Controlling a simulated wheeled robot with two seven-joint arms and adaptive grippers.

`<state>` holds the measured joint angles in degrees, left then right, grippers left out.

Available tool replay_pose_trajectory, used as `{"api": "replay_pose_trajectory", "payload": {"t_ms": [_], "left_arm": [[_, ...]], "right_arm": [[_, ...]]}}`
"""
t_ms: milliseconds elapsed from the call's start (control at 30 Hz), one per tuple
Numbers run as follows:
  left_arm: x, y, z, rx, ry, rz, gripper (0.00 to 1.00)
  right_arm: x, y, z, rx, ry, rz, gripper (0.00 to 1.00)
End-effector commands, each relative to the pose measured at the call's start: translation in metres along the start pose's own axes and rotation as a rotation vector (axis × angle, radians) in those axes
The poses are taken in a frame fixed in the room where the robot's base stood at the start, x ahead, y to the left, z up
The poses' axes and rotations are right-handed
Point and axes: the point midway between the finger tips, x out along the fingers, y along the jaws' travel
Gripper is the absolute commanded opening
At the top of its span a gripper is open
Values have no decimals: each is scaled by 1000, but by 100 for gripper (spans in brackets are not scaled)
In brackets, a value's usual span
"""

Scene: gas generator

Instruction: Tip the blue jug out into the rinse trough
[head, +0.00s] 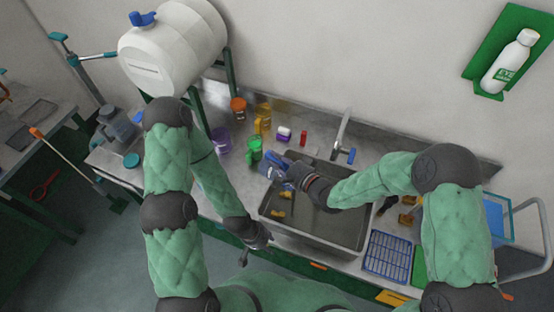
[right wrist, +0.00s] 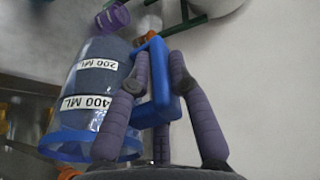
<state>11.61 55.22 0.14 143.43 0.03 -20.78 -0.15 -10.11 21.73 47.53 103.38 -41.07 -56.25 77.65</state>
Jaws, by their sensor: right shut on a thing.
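The blue jug (head: 276,169) is held over the back left part of the rinse trough (head: 318,232), a grey rectangular basin. My right gripper (head: 300,176) is shut on the jug's blue handle (right wrist: 158,85). Whether liquid is inside or flowing out cannot be seen. My left gripper (head: 250,250) hangs near the counter's front edge, left of the trough, away from the jug; its fingers are unclear.
A tap (head: 342,138) stands behind the trough. Small yellow pieces (head: 278,213) lie in the trough. A green cup (head: 254,150), a purple jug (head: 222,140) and an orange-lidded jar (head: 238,106) stand to the left. A blue rack (head: 387,256) lies to the right.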

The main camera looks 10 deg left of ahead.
Motion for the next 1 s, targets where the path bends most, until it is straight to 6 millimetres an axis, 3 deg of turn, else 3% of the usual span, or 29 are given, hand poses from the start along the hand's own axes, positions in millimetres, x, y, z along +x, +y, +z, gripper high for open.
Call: {"api": "replay_pose_trajectory", "payload": {"t_ms": [1000], "left_arm": [[26, -9, -1, 0, 0, 0, 40]], "right_arm": [[-17, -5, -3, 18, 7, -139, 0]]}}
